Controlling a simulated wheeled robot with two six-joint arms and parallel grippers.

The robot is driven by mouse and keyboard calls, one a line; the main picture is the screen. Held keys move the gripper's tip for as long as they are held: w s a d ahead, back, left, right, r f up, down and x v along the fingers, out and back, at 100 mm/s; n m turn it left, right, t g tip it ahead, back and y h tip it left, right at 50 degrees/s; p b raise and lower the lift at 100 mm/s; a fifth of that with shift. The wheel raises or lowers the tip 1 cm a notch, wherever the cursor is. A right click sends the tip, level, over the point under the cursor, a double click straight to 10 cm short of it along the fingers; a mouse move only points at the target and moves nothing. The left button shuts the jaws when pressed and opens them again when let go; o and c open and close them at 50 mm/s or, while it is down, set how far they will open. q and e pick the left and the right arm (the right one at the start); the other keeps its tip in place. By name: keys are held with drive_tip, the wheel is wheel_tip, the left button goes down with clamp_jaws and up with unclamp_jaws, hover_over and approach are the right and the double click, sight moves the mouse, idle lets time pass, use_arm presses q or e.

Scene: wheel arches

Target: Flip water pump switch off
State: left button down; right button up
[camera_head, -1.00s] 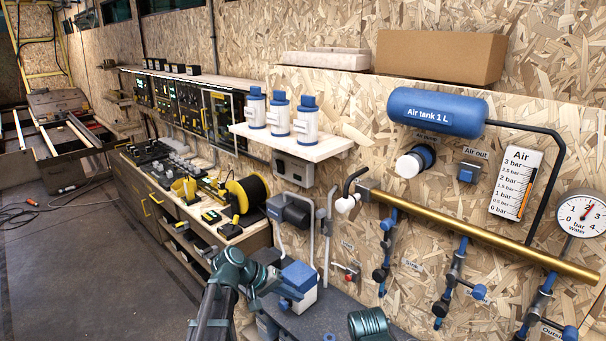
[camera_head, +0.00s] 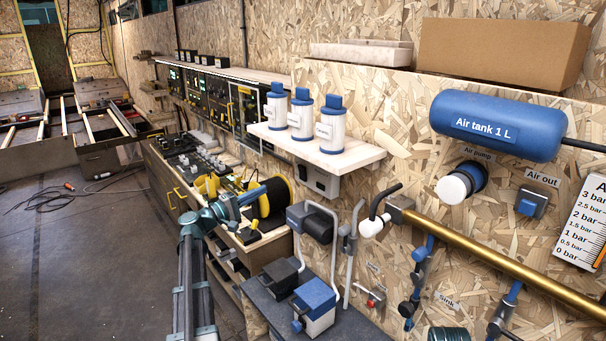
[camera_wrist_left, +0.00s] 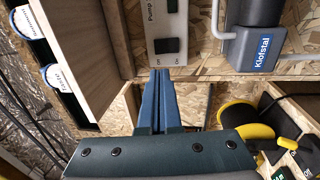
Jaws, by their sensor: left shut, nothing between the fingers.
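The pump switch panel (camera_head: 320,182) is a light grey box under the white shelf in the head view. In the left wrist view the panel (camera_wrist_left: 154,30) bears the word "Pump" and a black rocker switch (camera_wrist_left: 167,45), with a second dark switch (camera_wrist_left: 172,5) at the top edge. My left gripper (camera_head: 264,189) is shut and empty, with blue fingers pointing toward the panel. In the left wrist view the fingertips (camera_wrist_left: 160,72) appear just below the black rocker; I cannot tell whether they touch the panel. My right gripper is not in view.
The white shelf (camera_head: 350,158) with labelled bottles juts out above the panel. A grey Klofstal unit (camera_wrist_left: 258,48) is beside the panel. A yellow-black reel (camera_head: 275,198) and a blue-topped box (camera_head: 316,298) stand nearby. A brass pipe (camera_head: 480,250) runs along the wall at right.

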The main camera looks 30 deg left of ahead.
sight(302, 170)
use_arm(q)
drive_tip(key=p+x, duration=0.2)
drive_tip(key=x, duration=1.2)
drive_tip(key=shift+d, duration=0.1)
drive_tip(key=shift+w+d+r+g+p, duration=0.15)
drive_tip(key=shift+r+g+p, duration=0.3)
drive_tip(key=shift+p, duration=0.65)
drive_tip(key=shift+w+f, duration=0.1)
drive_tip(key=shift+f, duration=0.2)
